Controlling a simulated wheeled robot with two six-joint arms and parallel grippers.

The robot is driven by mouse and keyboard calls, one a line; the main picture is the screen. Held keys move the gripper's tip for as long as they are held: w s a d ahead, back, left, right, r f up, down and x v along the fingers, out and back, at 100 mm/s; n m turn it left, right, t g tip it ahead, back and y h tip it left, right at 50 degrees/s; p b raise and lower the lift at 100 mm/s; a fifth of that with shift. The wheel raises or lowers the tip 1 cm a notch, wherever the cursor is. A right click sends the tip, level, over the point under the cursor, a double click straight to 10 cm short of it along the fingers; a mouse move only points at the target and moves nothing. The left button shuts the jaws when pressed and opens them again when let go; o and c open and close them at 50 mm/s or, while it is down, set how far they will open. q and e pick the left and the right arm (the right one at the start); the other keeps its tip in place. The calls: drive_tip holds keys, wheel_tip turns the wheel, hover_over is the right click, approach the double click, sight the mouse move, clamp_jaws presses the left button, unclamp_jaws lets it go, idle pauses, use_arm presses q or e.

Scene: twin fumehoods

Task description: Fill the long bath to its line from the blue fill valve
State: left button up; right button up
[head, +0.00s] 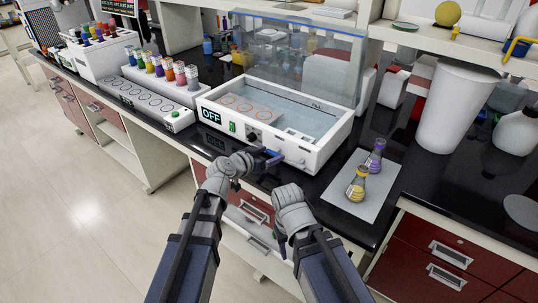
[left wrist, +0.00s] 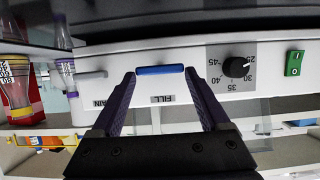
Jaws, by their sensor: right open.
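The long bath (head: 225,122) is a white tank with a clear raised lid, an OFF display and pale bluish contents; I cannot tell the liquid level. A small FILL mark (head: 317,105) shows at its inner back wall. The blue fill valve (left wrist: 160,70) is a bar handle on the bath's front, beside a FILL label (left wrist: 162,99). It also shows in the head view (head: 274,157). My left gripper (left wrist: 159,76) is open, with a fingertip at each end of the handle; contact is unclear. My right gripper (head: 279,234) is open and empty, low in front of the bench.
A pale drain tap (head: 300,163) is right of the blue valve. A mat (head: 345,202) with a yellow and a purple flask lies to the right, near a large white bin (head: 457,105). A rack of coloured bottles (head: 163,84) stands left. Drawers are below the bench edge.

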use_arm(q)
drive_tip(key=c, duration=0.8)
drive_tip(key=shift+c, duration=0.2)
drive_tip(key=n+h, duration=0.1)
drive_tip(key=n, duration=0.1)
drive_tip(key=shift+w+a+f+n+g+h+b, duration=0.2)
drive_tip(key=shift+a+n+g+h+b, duration=0.1)
drive_tip(key=shift+g+h+b, duration=0.1)
drive_tip(key=shift+w+a+f+n+g+h+b, duration=0.1)
drive_tip(key=shift+n+g+h+b, duration=0.1)
drive_tip(key=shift+n+h+b, duration=0.5)
drive_tip(key=shift+a+n+g+h+b, duration=0.1)
drive_tip(key=shift+n+g+h+b, duration=0.2)
drive_tip(key=shift+n, duration=0.7)
drive_tip(key=o, duration=1.2)
drive_tip(key=shift+o, duration=0.2)
drive_tip(key=shift+a, duration=0.1)
